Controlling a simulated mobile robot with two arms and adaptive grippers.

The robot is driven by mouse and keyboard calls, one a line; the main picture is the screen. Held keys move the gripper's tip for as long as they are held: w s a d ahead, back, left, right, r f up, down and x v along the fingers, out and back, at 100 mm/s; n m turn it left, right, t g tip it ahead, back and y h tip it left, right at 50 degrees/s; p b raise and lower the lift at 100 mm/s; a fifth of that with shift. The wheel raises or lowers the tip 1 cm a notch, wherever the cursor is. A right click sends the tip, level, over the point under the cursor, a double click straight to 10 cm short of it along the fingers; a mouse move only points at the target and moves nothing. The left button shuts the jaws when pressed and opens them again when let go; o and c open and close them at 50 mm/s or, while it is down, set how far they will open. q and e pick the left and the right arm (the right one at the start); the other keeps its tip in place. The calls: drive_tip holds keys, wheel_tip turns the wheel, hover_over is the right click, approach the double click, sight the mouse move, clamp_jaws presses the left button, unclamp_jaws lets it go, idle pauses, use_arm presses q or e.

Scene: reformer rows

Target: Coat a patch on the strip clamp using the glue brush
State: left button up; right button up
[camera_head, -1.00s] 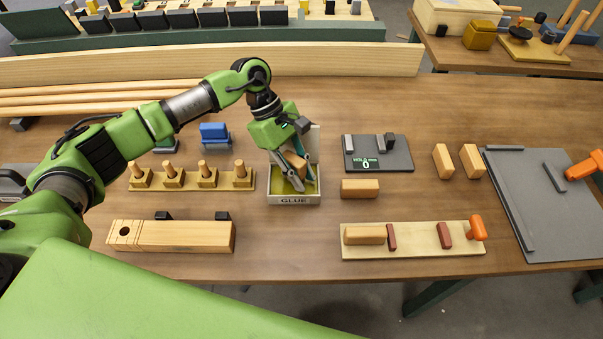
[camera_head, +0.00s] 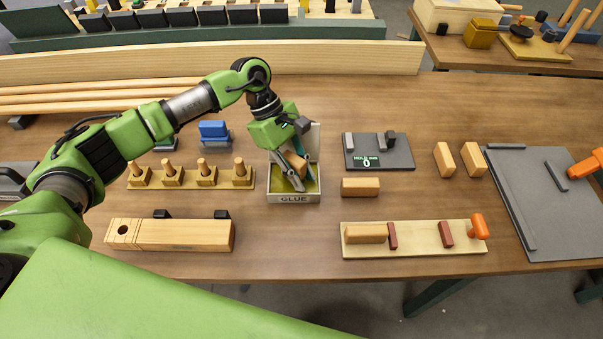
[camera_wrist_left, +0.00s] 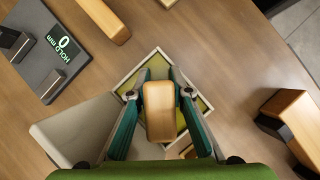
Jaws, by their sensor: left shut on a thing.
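My left gripper (camera_head: 295,162) points down over the GLUE box (camera_head: 293,198) and is shut on the wooden handle of the glue brush (camera_head: 301,169). In the left wrist view the brush handle (camera_wrist_left: 159,112) is a rounded wooden block between the fingers (camera_wrist_left: 160,85), above yellowish glue; its bristles are hidden. A pale board (camera_head: 415,248) at front right, seemingly the strip clamp, carries a wooden block (camera_head: 365,234), two dark red jaws (camera_head: 445,235) and an orange handle (camera_head: 478,227). My right gripper is not in view.
A dark plate with a "HOLD mm 0" display (camera_head: 367,162) lies right of the box. Loose wooden blocks (camera_head: 360,187) lie nearby. A row of pegged blocks (camera_head: 205,176) and a long wooden block (camera_head: 185,236) are left. A grey board (camera_head: 540,215) is at far right.

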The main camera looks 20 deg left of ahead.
sight(301, 163)
use_arm(q)
drive_tip(key=shift+s+f+b, duration=0.1)
drive_tip(key=shift+f+b, duration=0.05)
drive_tip(key=shift+b, duration=0.3)
idle(1.5)
drive_tip(key=shift+r+p, duration=1.15)
drive_tip(key=shift+r, duration=2.45)
drive_tip(key=s+a+r+m+g+y, duration=0.1)
drive_tip(key=s+a+r+m+y, duration=0.1)
drive_tip(key=s+m, duration=0.4)
drive_tip(key=s+a+r+m+g+y, duration=0.2)
drive_tip(key=s+a+m+y, duration=0.1)
drive_tip(key=s+m, duration=0.3)
drive_tip(key=shift+s+a+r+m+g+y, duration=0.3)
drive_tip(key=shift+s+a+r+m, duration=0.1)
drive_tip(key=shift+a+m, duration=0.25)
